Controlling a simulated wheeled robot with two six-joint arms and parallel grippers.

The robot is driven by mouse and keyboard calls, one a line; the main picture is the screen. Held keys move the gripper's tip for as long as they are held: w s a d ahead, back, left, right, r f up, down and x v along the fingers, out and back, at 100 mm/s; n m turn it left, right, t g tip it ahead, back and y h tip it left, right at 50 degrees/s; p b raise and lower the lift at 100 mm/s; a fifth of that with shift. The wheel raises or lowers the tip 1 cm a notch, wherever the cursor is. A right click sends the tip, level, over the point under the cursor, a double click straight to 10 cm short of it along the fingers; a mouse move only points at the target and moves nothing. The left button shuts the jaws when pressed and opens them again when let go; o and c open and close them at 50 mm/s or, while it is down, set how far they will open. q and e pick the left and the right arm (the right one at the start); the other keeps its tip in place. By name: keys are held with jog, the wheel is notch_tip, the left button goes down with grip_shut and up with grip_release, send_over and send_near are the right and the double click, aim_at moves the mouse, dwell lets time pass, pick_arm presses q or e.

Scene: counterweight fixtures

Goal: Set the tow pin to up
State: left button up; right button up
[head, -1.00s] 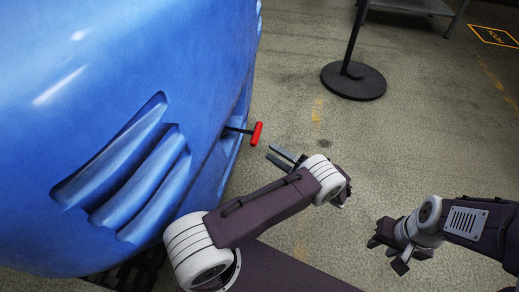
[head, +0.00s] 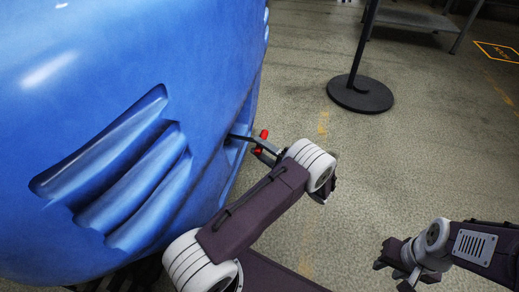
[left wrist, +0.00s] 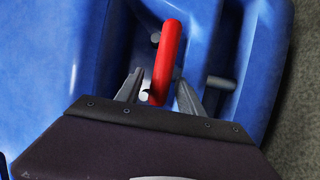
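The tow pin has a red handle (head: 264,133) on a dark stem that sticks out sideways from a recess in the blue counterweight (head: 215,60). My left gripper (head: 258,144) is at the handle, and its finger hides the handle's middle in the head view. In the left wrist view the red handle (left wrist: 167,48) passes between the fingers of my left gripper (left wrist: 158,82). The fingers are apart, with a gap on the left side; the right finger is close to the handle, and contact is unclear. My right gripper (head: 393,267) is open and empty, low at the right.
A dark post with a round base (head: 360,94) stands on the floor behind. A grey table (head: 412,18) is at the back right, near a yellow floor marking (head: 497,52). The floor between the counterweight and my right arm is clear.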

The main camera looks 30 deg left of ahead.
pick_arm(q)
grip_shut()
dwell(1.3)
